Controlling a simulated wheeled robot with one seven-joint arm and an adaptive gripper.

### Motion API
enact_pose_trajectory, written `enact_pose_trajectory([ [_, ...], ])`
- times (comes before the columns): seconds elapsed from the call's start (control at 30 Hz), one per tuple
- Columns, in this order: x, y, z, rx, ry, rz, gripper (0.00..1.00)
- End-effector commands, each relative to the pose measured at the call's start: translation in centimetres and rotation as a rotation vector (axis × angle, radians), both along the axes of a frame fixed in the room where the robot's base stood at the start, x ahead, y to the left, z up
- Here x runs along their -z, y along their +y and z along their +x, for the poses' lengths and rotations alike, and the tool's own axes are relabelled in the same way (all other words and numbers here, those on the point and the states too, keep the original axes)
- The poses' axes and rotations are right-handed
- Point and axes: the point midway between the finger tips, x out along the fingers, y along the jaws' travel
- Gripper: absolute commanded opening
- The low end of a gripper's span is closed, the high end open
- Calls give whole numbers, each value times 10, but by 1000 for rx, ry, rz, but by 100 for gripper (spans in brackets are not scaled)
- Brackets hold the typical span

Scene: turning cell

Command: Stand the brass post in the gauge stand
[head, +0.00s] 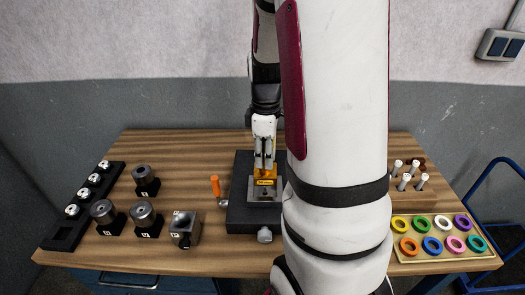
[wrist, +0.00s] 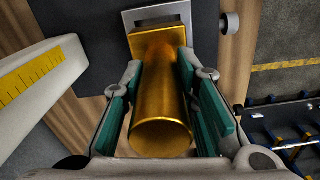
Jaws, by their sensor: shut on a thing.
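The brass post (wrist: 160,95) is a golden cylinder with a squarer block at its far end. In the wrist view it lies between the teal pads of my gripper (wrist: 161,68), which is shut on it. In the head view my gripper (head: 264,160) points down over a dark plate, and the brass (head: 265,181) shows just below the fingers. Under it is a grey metal block (head: 264,196), seemingly the gauge stand, whose grey frame (wrist: 133,18) shows behind the brass. I cannot tell whether the post is seated or just above it.
The dark plate (head: 243,219) has an orange-handled lever (head: 216,187) at its left. Dark round parts (head: 146,182) and a metal cube (head: 185,230) stand left. A tray of coloured rings (head: 398,258) and white-topped pegs (head: 406,178) are right. My arm hides the table between.

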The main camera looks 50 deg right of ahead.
Motion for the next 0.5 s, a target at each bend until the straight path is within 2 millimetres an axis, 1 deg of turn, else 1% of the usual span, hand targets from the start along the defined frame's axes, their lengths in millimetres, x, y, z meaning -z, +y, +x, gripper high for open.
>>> enact_pose_trajectory([
  [0.5,25,0,1,1,-3,-1,0],
])
